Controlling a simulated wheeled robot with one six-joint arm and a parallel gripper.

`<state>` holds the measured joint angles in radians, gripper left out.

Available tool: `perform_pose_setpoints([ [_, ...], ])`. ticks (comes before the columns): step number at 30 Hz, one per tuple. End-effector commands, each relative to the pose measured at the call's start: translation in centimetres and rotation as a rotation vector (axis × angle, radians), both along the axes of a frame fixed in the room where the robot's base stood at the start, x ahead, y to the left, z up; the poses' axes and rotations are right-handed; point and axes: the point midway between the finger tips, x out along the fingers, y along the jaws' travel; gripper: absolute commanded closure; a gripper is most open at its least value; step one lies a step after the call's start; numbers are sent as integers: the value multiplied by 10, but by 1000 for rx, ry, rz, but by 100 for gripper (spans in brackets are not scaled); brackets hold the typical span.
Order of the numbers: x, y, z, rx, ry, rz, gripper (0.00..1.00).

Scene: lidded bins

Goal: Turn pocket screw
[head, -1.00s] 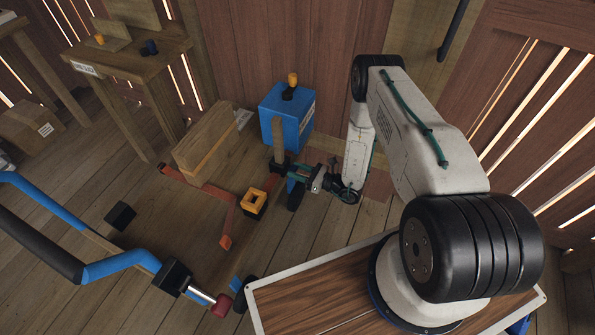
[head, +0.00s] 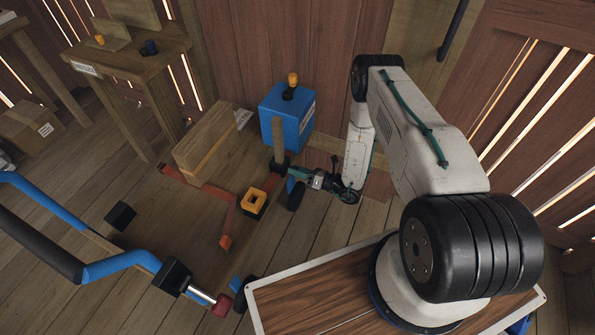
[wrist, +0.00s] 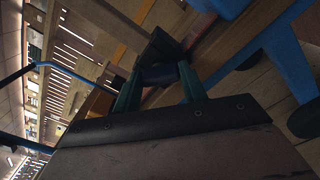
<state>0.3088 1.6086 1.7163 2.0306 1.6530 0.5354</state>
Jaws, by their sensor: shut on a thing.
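My gripper (wrist: 160,92) is shut on a dark knob (wrist: 158,74), which I take to be the screw. In the wrist view, the green fingers lie on either side of it. The knob sits against a black block (wrist: 163,46) at the foot of a wooden post (wrist: 110,22). In the head view, my gripper (head: 298,174) reaches in from the right to the black block (head: 280,166) under the upright post (head: 278,138). The knob is hidden there by the fingers and block.
A blue box (head: 287,118) with an orange-topped knob stands just behind the post. A wooden box (head: 206,141) stands farther left. A blue bar (head: 125,265) crosses lower left.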

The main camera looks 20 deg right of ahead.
Motion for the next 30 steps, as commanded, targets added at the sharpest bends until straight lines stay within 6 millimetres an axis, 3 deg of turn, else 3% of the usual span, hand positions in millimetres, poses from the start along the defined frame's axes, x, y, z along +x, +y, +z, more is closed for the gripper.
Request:
perform_pose_setpoints([
  [8, 0, -1, -1, -1, 1, -4, 81],
  [9, 0, -1, -1, -1, 1, -4, 50],
  [11, 0, -1, -1, -1, 1, -3, 36],
  [20, -1, -1, 0, -1, 0, -1, 36],
  [30, -36, -38, 0, 1, 1, -5, 36],
])
